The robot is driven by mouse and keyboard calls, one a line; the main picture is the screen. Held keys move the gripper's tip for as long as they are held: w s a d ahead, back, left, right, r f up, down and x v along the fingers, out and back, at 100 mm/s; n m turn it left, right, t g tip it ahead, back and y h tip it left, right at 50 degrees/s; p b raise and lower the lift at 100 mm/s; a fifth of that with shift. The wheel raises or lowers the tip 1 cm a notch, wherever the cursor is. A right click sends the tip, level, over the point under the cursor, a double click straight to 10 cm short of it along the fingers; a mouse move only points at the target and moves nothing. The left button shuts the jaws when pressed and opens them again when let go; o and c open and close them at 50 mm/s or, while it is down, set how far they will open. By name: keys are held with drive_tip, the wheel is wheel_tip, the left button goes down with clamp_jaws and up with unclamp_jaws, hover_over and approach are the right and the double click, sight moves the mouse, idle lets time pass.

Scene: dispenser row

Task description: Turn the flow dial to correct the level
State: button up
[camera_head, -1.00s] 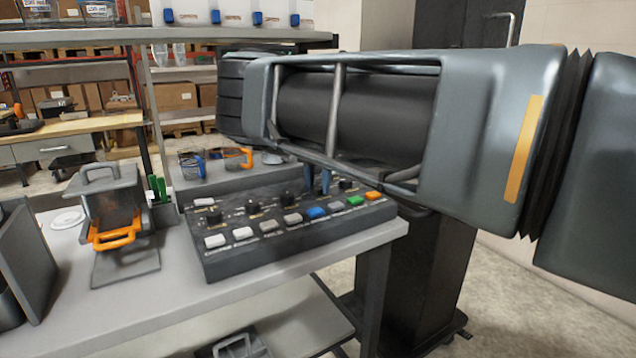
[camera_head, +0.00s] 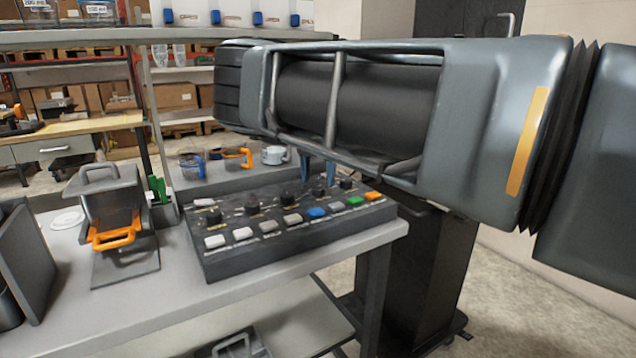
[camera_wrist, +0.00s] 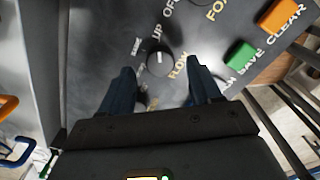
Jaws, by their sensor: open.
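The dark control panel (camera_head: 300,235) lies on the bench with a row of black dials and a row of coloured buttons. In the wrist view, the black flow dial (camera_wrist: 160,57) has a pale pointer mark and FLOW printed beside it. My gripper (camera_wrist: 162,82) is open and empty, its blue fingertips just short of the dial and to either side of its line. I cannot tell their height above the panel. In the head view my gripper (camera_head: 318,180) hangs over the right part of the panel. A second dial (camera_wrist: 142,101) is partly hidden by the left finger.
Blue, orange and white-handled mugs (camera_head: 274,155) stand behind the panel. Green (camera_wrist: 239,55) and orange (camera_wrist: 278,16) buttons lie right of the fingers. A grey box with an orange handle (camera_head: 116,233) stands left. The bench (camera_head: 250,280) is clear in front.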

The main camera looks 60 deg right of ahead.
sight(318, 187)
drive_tip(key=shift+r, duration=2.8)
